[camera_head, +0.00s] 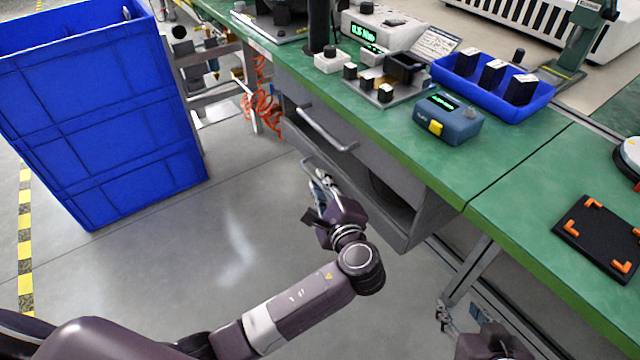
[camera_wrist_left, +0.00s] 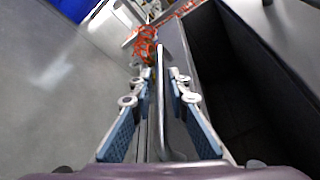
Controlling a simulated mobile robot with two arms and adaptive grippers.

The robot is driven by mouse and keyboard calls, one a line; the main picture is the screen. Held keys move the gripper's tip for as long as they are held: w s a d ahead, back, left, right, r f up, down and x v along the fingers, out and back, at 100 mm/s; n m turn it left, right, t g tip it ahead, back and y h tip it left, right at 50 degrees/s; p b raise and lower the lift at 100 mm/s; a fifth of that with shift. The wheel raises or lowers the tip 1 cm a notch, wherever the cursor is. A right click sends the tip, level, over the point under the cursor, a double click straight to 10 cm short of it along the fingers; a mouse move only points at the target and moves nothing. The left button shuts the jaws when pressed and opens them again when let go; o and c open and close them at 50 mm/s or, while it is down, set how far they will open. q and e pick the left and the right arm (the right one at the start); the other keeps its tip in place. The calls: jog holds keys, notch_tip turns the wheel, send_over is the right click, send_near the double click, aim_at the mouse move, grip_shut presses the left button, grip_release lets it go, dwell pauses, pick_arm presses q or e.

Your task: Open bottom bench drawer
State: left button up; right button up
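The bottom drawer (camera_head: 400,228) under the green bench stands partly pulled out in the head view. Its dark interior (camera_wrist_left: 225,75) shows on the right of the left wrist view. Its grey bar handle (camera_wrist_left: 160,100) runs between the two blue-padded fingers of my left gripper (camera_wrist_left: 161,88), with a visible gap on each side. In the head view my left gripper (camera_head: 320,188) is at the drawer front and hides much of the handle. My right gripper (camera_head: 445,314) is partly visible at the bottom, below the bench; its finger opening is unclear.
An upper drawer handle (camera_head: 328,132) sits above the bottom drawer, its drawer shut. A large blue crate (camera_head: 110,125) stands on the floor at left. Orange coiled hose (camera_head: 262,108) hangs beside the bench. The grey floor (camera_head: 220,240) before the drawers is clear.

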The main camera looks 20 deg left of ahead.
pick_arm(q)
jog(key=shift+w+a, duration=0.15)
jog(key=shift+w, duration=0.05)
grip_shut()
dwell(0.4)
